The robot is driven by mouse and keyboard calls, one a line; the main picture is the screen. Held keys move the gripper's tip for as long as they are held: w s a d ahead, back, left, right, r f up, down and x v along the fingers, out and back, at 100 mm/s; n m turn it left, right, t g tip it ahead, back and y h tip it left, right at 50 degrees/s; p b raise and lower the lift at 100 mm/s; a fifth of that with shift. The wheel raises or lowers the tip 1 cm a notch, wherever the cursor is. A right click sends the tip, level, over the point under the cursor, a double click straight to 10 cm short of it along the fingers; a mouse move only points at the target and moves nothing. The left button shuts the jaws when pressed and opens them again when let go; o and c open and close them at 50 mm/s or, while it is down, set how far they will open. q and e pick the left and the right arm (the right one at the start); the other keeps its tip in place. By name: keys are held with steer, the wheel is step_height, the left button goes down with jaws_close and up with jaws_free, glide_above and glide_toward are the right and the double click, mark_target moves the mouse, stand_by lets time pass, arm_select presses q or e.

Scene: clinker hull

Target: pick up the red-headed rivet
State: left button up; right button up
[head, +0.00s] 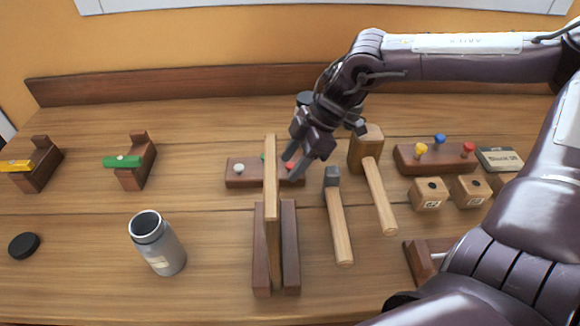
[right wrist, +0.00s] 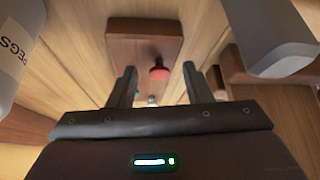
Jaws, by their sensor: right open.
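The red-headed rivet (head: 290,166) stands in a dark wooden block (head: 235,178) at the middle of the bench, with a white-headed and a green-headed one. My right gripper (head: 293,166) is open over the block's right end, fingers pointing down at the red head. In the right wrist view the red head (right wrist: 159,72) shows between the two open fingertips (right wrist: 159,77), apart from both. An upright plank partly hides the block in the head view. My left gripper is not in view.
The upright plank (head: 271,180) in its dark stand is close left of the gripper. A hammer (head: 340,225) and a mallet (head: 378,190) lie to the right. Another block (head: 405,158) holds yellow, blue and red heads. A grey canister (head: 165,255) stands front left.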

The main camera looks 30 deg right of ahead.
mark_target(294, 164)
steer(key=shift+c, duration=0.2)
steer(key=shift+c, duration=1.3)
jaws_close()
steer(key=shift+r, duration=0.15)
step_height(294, 164, up, 20)
